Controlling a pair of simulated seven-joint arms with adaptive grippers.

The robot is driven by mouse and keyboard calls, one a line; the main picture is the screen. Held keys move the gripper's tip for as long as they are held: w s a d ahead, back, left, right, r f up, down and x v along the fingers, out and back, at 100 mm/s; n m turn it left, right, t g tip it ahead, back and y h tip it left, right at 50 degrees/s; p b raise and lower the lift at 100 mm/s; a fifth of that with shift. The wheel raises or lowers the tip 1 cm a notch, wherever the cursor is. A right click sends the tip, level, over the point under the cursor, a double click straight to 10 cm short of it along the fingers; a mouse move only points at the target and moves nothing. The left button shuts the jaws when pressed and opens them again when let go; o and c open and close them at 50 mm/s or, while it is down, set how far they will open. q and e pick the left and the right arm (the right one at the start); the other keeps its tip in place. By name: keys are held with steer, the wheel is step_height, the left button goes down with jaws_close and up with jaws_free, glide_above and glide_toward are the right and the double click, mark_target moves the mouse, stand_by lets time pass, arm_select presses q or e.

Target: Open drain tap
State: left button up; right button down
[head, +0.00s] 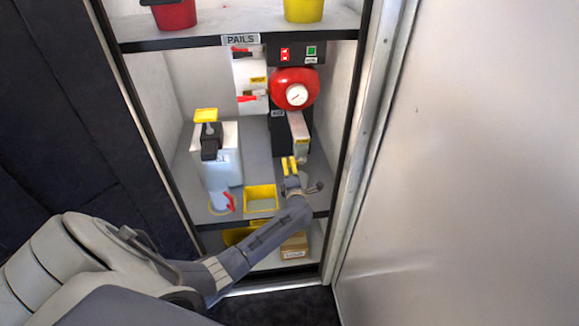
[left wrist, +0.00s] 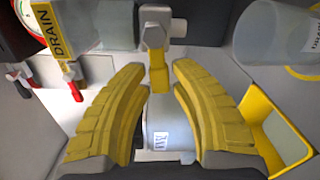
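A clear column (head: 300,130) with a yellow DRAIN label hangs under the red gauge unit (head: 294,82) in the cabinet; the label (left wrist: 64,42) also shows in the left wrist view. The drain tap (left wrist: 156,28) appears there as a grey fitting with a yellow lever (left wrist: 159,78) pointing toward my left gripper. My left gripper (head: 289,166) is below the column, and its yellow fingers (left wrist: 158,105) stand apart on both sides of the lever, with gaps visible. The tap is largely hidden by the gripper in the head view. My right gripper is not in view.
A white canister (head: 219,160) with a black top stands at left, with a clear cup (head: 217,198) in front. A yellow open tray (head: 260,209) sits beside my gripper. Red levers (head: 247,98) are on the back panel. The cabinet's right post (head: 362,150) is close by.

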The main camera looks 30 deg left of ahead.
arm_select(q)
jaws_close()
steer(key=shift+f+n, duration=0.15)
steer(key=shift+n, duration=0.15)
steer(key=shift+w+d+f+n, duration=0.55)
steer(key=shift+d+f+n, duration=0.1)
steer(key=shift+n, duration=1.9)
steer(key=shift+w+d+f+n, duration=0.5)
steer(key=shift+f+n, duration=0.1)
steer(key=shift+n, duration=1.9)
steer(key=shift+w+d+f+n, duration=0.55)
steer(key=shift+d+f+n, duration=0.1)
steer(key=shift+n, duration=1.9)
